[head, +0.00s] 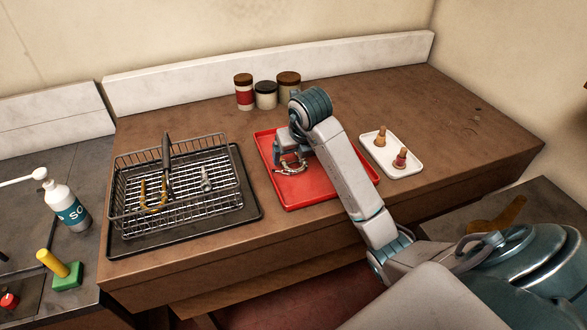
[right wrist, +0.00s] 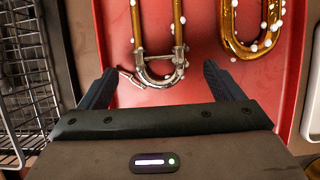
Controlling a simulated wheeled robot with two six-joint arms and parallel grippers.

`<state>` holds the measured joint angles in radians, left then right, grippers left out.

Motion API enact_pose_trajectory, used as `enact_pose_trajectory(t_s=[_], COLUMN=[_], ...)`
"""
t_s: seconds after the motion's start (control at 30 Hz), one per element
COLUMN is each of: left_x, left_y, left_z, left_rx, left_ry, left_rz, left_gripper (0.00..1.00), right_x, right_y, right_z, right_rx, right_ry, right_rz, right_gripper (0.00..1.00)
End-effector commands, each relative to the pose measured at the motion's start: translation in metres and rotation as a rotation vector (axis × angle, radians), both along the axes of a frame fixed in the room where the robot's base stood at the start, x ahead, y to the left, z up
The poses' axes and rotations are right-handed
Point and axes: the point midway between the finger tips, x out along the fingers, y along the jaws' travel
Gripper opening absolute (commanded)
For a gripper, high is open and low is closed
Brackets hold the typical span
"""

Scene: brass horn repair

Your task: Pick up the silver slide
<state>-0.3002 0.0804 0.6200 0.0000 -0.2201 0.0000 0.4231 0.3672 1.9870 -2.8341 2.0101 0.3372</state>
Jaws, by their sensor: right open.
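The silver slide (right wrist: 160,78) is U-shaped, with a silver bow and two gold-coloured tubes, and has white specks of foam or beads on it. It lies on the red tray (right wrist: 200,95), and its tubes run off the top of the right wrist view. It also shows in the head view (head: 291,169), partly hidden by my gripper. My right gripper (head: 288,152) is open over the tray. In the right wrist view its fingers (right wrist: 160,84) stand on either side of the bow, apart from it. My left gripper is not in view.
A brass slide (right wrist: 252,48) with white specks lies right of the silver one. A wire basket (head: 130,215) holding horn parts stands left of the tray. A white dish (head: 398,172) with corks is to the right. Several jars (head: 265,95) stand behind.

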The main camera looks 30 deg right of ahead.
Motion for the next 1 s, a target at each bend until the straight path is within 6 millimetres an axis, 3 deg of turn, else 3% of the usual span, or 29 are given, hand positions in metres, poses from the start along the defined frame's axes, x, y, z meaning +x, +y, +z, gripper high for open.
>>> enact_pose_trajectory(t_s=[0.07,0.13,0.43,0.7,1.0], left_x=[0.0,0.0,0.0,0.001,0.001], left_y=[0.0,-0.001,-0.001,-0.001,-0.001], left_z=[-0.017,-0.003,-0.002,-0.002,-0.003], left_rx=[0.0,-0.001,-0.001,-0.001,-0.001], left_ry=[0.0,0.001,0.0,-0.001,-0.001], left_rz=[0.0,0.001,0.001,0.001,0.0], left_gripper=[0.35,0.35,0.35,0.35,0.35], right_x=[0.004,0.007,0.011,0.011,0.011], right_y=[0.0,-0.001,-0.002,-0.002,-0.002], right_z=[-0.015,-0.018,-0.027,-0.027,-0.025], right_rx=[0.001,0.002,0.0,0.0,0.0], right_ry=[0.0,0.005,0.0,0.0,-0.002], right_rz=[0.0,-0.001,0.0,0.0,0.0], right_gripper=[0.87,0.87,0.87,0.37,0.37])
